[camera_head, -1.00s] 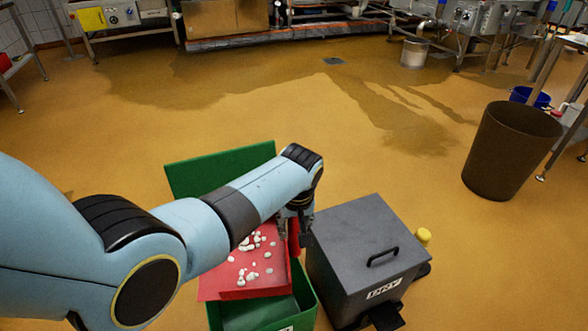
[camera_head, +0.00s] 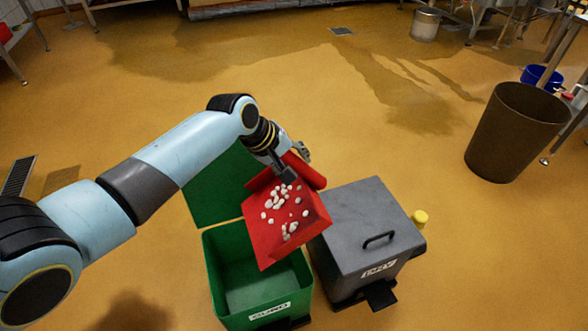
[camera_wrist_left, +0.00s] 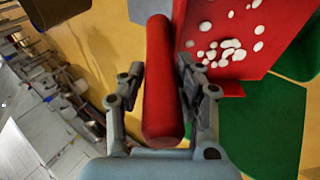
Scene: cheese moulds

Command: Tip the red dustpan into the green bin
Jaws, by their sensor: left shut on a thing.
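The red dustpan (camera_head: 280,232) is tilted above the right part of the open green bin (camera_head: 222,262), with several white lumps (camera_head: 290,212) still on its pan. Its front edge points down toward the bin's opening. My left gripper (camera_head: 290,175) is shut on the dustpan's handle; the left wrist view shows both fingers (camera_wrist_left: 165,95) around the red handle (camera_wrist_left: 160,85). The bin's green lid (camera_head: 215,190) stands open at the back. The visible part of the bin's inside shows no lumps. My right gripper is not in view.
A grey bin (camera_head: 365,225) with a closed lid and black handle stands close to the right of the green bin. A yellow object (camera_head: 419,217) is beside it. A brown barrel (camera_head: 515,130) stands farther right.

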